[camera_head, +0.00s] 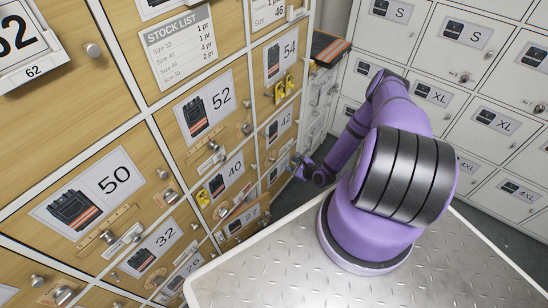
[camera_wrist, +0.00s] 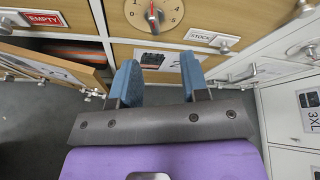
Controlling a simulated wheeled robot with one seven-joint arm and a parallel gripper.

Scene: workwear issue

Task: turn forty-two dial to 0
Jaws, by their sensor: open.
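A round pale dial (camera_wrist: 153,16) with numbers around it and a dark central knob is at the top of the wrist view, cut off by its upper edge. I cannot clearly read where its pointer stands. My gripper (camera_wrist: 160,72) is open and empty, its two blue fingers apart and below the dial in the picture, not touching it. In the head view the door labelled 42 (camera_head: 280,124) is in the right-hand column of wooden doors. My gripper (camera_head: 303,167) is small there, just right of and below that label. The dial is not clearly visible in the head view.
A red EMPTY tag (camera_wrist: 43,18) is left of the dial and a STOCK plate (camera_wrist: 200,36) is right. A wooden door (camera_wrist: 50,62) stands open at lower left, with an orange-striped item behind it. White lockers (camera_head: 470,60) stand at the right.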

